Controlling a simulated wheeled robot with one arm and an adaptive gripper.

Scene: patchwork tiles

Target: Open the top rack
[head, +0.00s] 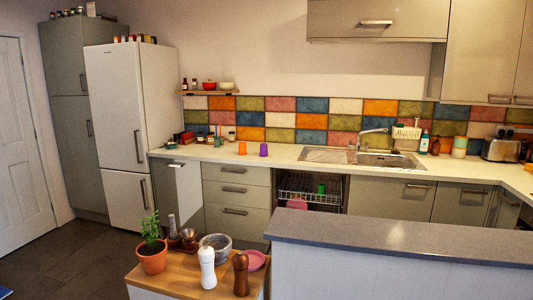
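The dishwasher bay (340,198) under the counter is open at the front, left of the sink. A wire top rack (298,190) shows inside it, seemingly within the cabinet line. A green cup (321,189) stands in the rack. A pink dish (297,204) shows lower down at the left of the bay. The lower part of the bay and any lowered door are hidden behind the island. My gripper is not in view.
A grey-topped island (400,237) stands in front of the bay. A wooden-topped table (180,280) at the front holds a potted plant (152,256), a white mill (207,267) and a brown mill (241,273). Dark floor (85,252) is free at the left.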

